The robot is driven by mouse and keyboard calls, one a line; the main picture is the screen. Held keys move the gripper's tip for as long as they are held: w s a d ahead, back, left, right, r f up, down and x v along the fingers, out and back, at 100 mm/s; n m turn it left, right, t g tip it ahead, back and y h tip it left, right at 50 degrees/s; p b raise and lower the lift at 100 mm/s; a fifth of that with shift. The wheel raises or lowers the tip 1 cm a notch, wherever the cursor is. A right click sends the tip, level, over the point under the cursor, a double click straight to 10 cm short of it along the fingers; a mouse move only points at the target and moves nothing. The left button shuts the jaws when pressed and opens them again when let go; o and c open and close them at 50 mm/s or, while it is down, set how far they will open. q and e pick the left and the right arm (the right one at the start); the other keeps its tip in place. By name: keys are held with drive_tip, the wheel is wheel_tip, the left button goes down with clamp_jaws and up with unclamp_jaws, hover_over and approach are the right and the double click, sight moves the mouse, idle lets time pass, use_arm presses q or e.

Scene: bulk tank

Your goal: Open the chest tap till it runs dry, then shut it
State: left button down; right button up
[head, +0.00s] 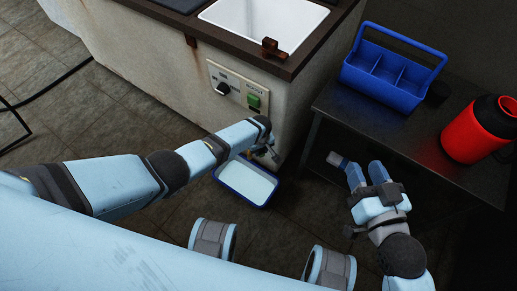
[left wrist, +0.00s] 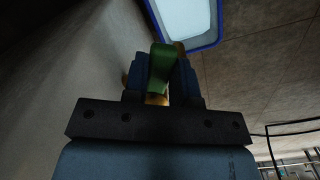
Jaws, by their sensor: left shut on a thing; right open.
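The chest (head: 150,65) is a stained off-white box with a dark rim and a white inner basin (head: 265,22). Its tap is low on the front, mostly hidden behind my left arm in the head view. In the left wrist view the tap's green lever (left wrist: 161,68) stands between my left gripper's blue fingers (left wrist: 162,80), which are shut on it. A little brass shows around it. My left gripper (head: 268,150) is also in the head view, over a blue tray (head: 224,185) holding pale liquid. Whether liquid is running is hidden. My right gripper (head: 358,170) is open and empty.
A dark bench (head: 385,125) at the right carries a blue divided caddy (head: 388,75) and a red flask (head: 478,130) with a black top. A panel with a black knob (head: 222,89) and green switch (head: 254,100) is on the chest front. A black cable lies on the left floor.

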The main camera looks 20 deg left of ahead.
use_arm(q)
drive_tip(key=shift+w, duration=0.1)
idle(0.4)
drive_tip(key=c, duration=0.9)
unclamp_jaws()
use_arm(e)
drive_tip(key=shift+f, duration=0.15)
use_arm(q)
drive_tip(key=shift+r+p, duration=0.4)
drive_tip(key=shift+r, duration=0.05)
wheel_tip(320, 180, up, 6)
drive_tip(key=p, duration=0.4)
wheel_tip(320, 180, up, 7)
drive_tip(key=p, duration=0.3)
use_arm(e)
drive_tip(key=s+d+f+g+h, duration=0.2)
drive_tip(key=d+f+g, duration=0.1)
drive_tip(key=f, duration=0.2)
drive_tip(key=shift+s+d+f+g+h, duration=0.35)
drive_tip(key=shift+d+g+h, duration=0.05)
